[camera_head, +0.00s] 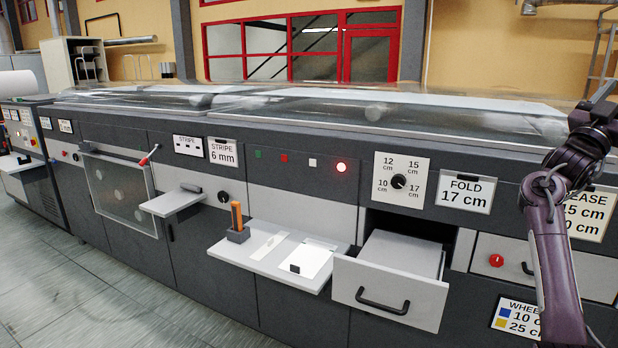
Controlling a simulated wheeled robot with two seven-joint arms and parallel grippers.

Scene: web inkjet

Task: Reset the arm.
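My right arm (556,248) shows at the right edge. It comes in from the upper right, bends in front of the machine's front panel, and a dark purple link runs down out of the bottom of the picture. No fingertips show on it, so the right gripper is not visible. My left arm and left gripper are not in view. The arm covers part of a crease sign (588,213) and part of a wheel sign (514,318).
A long grey printing machine fills the view. An open drawer (385,308) sticks out left of my arm. A shelf (262,262) holding an orange-handled tool (237,218) juts out beside it. A smaller shelf (172,203) is further left. Open floor (75,290) lies at lower left.

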